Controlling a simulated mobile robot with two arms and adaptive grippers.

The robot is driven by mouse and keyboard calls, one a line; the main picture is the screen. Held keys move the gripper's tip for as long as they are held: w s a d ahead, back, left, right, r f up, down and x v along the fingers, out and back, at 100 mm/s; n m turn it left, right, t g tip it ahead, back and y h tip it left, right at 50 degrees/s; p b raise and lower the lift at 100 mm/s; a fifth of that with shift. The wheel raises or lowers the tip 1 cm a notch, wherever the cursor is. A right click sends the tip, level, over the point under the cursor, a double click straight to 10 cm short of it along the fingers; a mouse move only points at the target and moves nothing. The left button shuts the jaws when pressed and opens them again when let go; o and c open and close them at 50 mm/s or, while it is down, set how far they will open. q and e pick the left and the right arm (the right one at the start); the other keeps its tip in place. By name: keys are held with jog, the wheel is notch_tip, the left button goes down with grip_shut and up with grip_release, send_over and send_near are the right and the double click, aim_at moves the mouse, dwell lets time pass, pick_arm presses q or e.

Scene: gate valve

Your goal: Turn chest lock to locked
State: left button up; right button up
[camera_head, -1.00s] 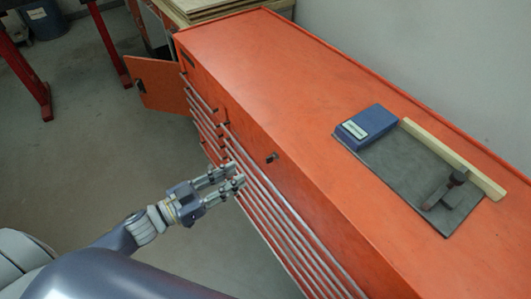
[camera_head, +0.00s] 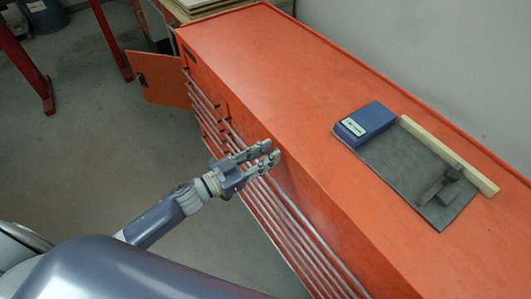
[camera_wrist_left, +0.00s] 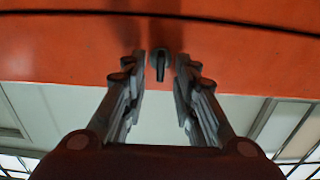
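The orange tool chest (camera_head: 290,70) runs diagonally through the head view. My left gripper (camera_head: 271,152) is at the upper part of its front face, above the drawers. In the left wrist view the chest lock (camera_wrist_left: 158,66) is a small dark knob with a narrow lever on the orange face. The left gripper (camera_wrist_left: 161,62) is open there, one finger on each side of the lever, with visible gaps. In the head view the fingers hide the lock. My right gripper is in neither view.
A grey mat (camera_head: 400,180) on the chest top holds a blue box (camera_head: 372,120), a wooden strip (camera_head: 450,155) and a dark tool (camera_head: 442,186). An orange door (camera_head: 160,80) stands open at the chest's far left. Long drawer handles (camera_head: 290,215) line the front.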

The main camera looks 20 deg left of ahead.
pick_arm(q)
grip_shut()
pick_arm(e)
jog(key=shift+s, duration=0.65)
pick_arm(q)
jog(key=shift+m, duration=0.3)
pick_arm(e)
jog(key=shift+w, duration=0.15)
pick_arm(q)
jog(key=m+b, duration=0.1)
jog(key=m, duration=0.4)
jog(key=f+m+b, duration=0.1)
jog(key=m+b, duration=0.1)
jog(key=m, duration=0.4)
jog(key=d+m+b, duration=0.1)
jog(key=m, duration=0.5)
jog(key=shift+s+f+b, duration=0.15)
jog(key=shift+s+b, duration=0.2)
jog(key=shift+s, duration=0.05)
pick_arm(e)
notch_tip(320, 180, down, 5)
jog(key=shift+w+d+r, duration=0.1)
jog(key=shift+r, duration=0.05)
pick_arm(q)
jog(key=shift+m, duration=0.3)
